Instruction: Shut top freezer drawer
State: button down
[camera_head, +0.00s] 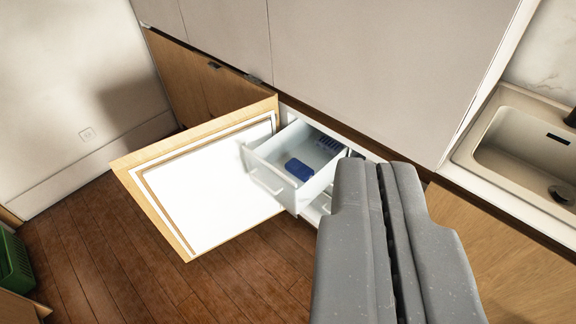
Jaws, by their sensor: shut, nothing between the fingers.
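The top freezer drawer (272,185) is white and pulled out from the freezer under the counter. A blue item (298,169) lies inside it, and a darker blue item sits farther back. A white handle shows on its front. The freezer door (205,185), white inside with a wooden edge, stands wide open to the left of the drawer. My gripper (375,165) is shut and empty. In the picture it is to the right of the drawer and covers part of its right side and the lower freezer area. I cannot tell its distance from the drawer.
A sink (530,150) with a dark tap is set in the counter at the right. Grey-white cabinet fronts (360,65) stand above the freezer. A green crate (14,262) is at the far left. The wooden floor (105,235) is clear in front.

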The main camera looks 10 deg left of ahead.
aim_at(268, 161)
jog(key=i, duration=1.4)
jog(key=u, duration=0.65)
